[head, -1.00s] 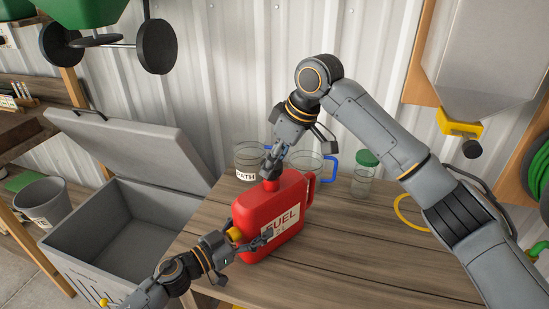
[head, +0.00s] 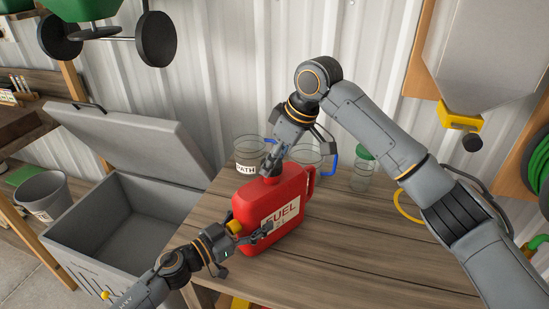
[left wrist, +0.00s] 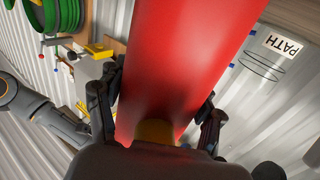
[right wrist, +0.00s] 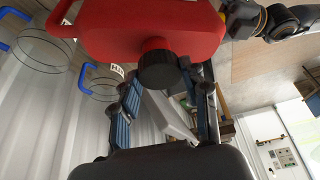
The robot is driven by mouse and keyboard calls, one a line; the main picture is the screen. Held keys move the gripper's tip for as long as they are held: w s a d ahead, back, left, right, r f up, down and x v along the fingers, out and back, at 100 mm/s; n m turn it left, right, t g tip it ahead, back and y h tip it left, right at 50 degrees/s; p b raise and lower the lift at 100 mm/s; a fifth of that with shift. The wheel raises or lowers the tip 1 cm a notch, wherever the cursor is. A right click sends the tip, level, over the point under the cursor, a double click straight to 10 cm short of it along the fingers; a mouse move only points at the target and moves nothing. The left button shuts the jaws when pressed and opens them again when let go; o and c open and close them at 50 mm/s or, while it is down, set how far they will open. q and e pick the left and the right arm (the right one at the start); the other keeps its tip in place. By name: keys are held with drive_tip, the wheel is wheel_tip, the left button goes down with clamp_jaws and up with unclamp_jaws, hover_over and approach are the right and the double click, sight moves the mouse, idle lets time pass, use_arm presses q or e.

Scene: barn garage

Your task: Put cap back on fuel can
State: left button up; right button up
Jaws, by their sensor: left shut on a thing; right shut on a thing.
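A red fuel can (head: 283,196) with a "FUEL" label stands on the wooden table. My left gripper (head: 252,231) is shut on the can's near side, with its fingers either side of the red body in the left wrist view (left wrist: 160,110). A yellow piece (head: 233,227) shows between that palm and the can. The dark round cap (right wrist: 158,65) is at the can's neck in the right wrist view. My right gripper (head: 271,171) reaches down from above and is shut on the cap. Whether the cap is fully seated cannot be told.
A glass jar labelled "PATH" (head: 248,155), a glass mug with a blue handle (head: 310,156) and a jar with a green lid (head: 362,172) stand behind the can. An open grey bin (head: 140,215) is on the left.

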drive_tip(key=shift+f, duration=0.6)
